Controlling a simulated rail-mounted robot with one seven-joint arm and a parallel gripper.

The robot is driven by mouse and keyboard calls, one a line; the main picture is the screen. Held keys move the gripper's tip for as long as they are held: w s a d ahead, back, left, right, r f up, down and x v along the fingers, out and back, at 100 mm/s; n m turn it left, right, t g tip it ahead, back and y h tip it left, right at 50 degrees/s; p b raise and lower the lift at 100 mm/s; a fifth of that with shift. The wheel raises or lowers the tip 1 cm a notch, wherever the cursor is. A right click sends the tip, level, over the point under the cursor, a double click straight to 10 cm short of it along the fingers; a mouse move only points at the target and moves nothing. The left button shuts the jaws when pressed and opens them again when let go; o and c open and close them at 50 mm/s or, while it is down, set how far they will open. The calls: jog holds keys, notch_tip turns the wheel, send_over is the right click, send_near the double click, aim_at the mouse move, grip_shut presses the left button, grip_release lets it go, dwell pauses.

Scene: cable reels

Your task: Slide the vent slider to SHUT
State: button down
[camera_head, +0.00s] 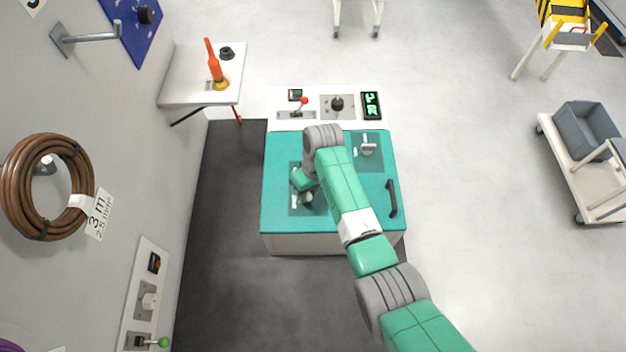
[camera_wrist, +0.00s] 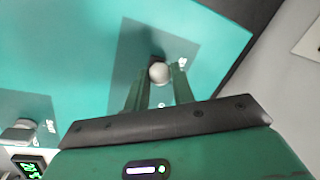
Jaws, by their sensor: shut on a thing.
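The vent slider appears to be the round pale knob (camera_wrist: 159,72) on a dark grey plate (camera_wrist: 128,62) set in the teal cabinet top. In the wrist view the knob sits between the two fingertips of my gripper (camera_wrist: 158,80), at the end of the plate nearer the cabinet's dark edge. My gripper is shut on it. In the head view my gripper (camera_head: 307,194) reaches down to the left plate (camera_head: 296,209), and my arm hides part of it. White lettering on the plate is too small to read.
The teal top (camera_head: 275,180) also carries a pale handle (camera_head: 368,148) on a second plate and a black bar handle (camera_head: 392,198).

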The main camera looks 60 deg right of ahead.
jog(key=shift+r, duration=0.1)
jog(key=c, duration=1.2)
grip_release()
jog(key=shift+a, duration=0.15)
jog(key=r, duration=0.2)
jog(key=d+r, duration=0.1)
jog(key=r, duration=0.4)
jog(key=shift+s+d+r, duration=0.2)
jog(key=shift+s+r, duration=0.1)
jog(key=shift+s, duration=0.1)
